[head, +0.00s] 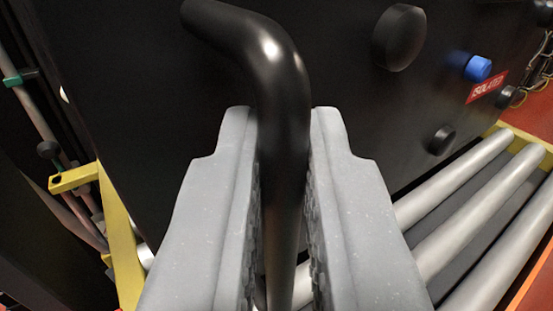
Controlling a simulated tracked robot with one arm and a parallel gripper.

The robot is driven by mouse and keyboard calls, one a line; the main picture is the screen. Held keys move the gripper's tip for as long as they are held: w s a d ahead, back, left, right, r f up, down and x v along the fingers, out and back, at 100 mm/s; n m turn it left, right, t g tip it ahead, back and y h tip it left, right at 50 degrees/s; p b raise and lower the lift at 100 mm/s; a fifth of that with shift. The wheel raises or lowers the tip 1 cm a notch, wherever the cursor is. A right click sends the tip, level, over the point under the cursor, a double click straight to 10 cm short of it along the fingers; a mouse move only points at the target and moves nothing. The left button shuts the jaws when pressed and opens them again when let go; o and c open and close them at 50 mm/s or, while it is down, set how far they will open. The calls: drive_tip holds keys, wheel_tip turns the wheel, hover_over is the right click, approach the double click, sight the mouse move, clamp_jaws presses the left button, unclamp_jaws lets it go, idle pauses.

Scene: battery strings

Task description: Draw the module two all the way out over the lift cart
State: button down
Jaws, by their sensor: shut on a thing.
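My gripper (284,200) shows large at the bottom middle, its two grey fingers shut on a black bent handle (282,85). The handle rises between the fingers and curves to the upper left in front of a black module front (150,90). I take this front to be the module; no number shows on it. On the right a yellow-edged frame with several pale rollers (445,180), likely the lift cart, lies below the module front. How far the module rests over the rollers cannot be told, since my fingers hide part of the lower edge.
A blue knob (478,68) beside a red "ISOLATED" label (487,87) and black round knobs (398,37) stick out of the front. A yellow bracket (118,235) stands at the left, near pipes or cables (40,115). Red floor (535,108) shows at the far right.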

drive_tip(key=c, duration=1.6)
unclamp_jaws()
drive_tip(key=shift+s+d+f, duration=0.1)
drive_tip(key=shift+s+d, duration=0.05)
drive_tip(key=shift+d, duration=0.2)
drive_tip(key=shift+a, duration=0.1)
drive_tip(key=s+p, duration=0.2)
drive_tip(key=s, duration=1.1)
drive_tip(key=shift+s+a+p, duration=0.25)
drive_tip(key=shift+s+p, duration=0.1)
